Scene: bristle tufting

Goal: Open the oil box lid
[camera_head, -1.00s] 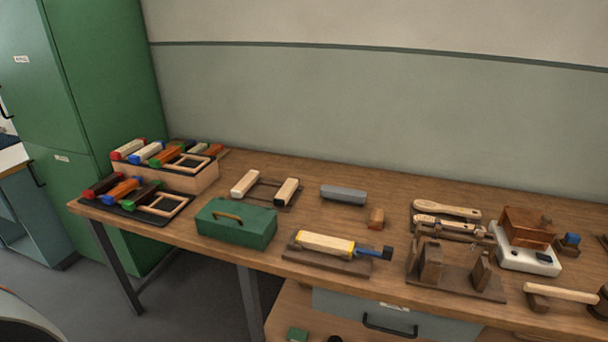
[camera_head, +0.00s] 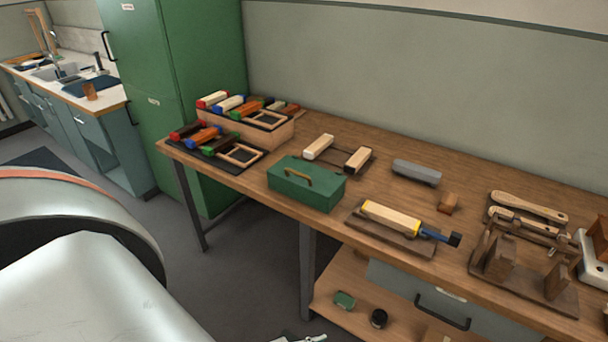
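A green box (camera_head: 306,186) with a brass-coloured handle on its closed top stands near the front edge of the workbench. A brown wooden box (camera_head: 599,236) is cut off at the right edge, beside a white base (camera_head: 590,263). No label shows which of them is the oil box. Neither gripper can be made out. A small grey metallic piece at the bottom edge is too cut off to identify.
The workbench (camera_head: 455,167) also holds a rack of coloured blocks (camera_head: 270,143), a brush on a board (camera_head: 391,217), a grey block (camera_head: 416,172) and wooden clamps (camera_head: 520,262). A green cabinet (camera_head: 200,80) stands behind its left end.

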